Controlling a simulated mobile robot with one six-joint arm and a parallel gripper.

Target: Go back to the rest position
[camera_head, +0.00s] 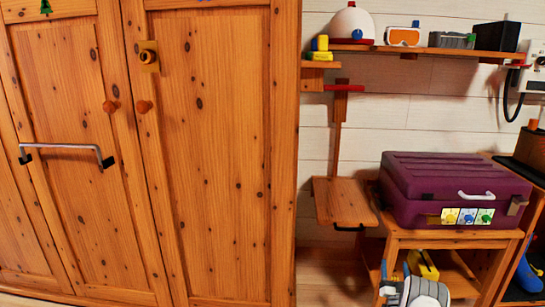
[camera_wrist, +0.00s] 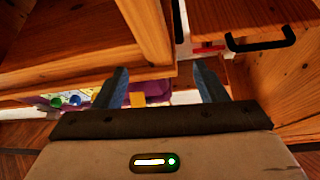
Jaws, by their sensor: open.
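My gripper (camera_wrist: 162,68) is open in the wrist view, with its two dark blue fingers apart and nothing between them. Past the fingers, the wrist view shows wooden furniture, a dark handle and part of the purple case (camera_wrist: 155,88). In the head view, a grey and white part, which looks like my arm, shows at the bottom right, in front of the wooden stand (camera_head: 450,243). The fingertips cannot be made out there.
The purple case (camera_head: 445,185) rests on the stand. A tall wooden wardrobe (camera_head: 210,150) fills the left. A wall shelf (camera_head: 450,51) holds a white helmet (camera_head: 351,22), orange-and-white goggles (camera_head: 402,37) and a black box (camera_head: 495,37). A small wooden ledge (camera_head: 343,202) juts out beside the case.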

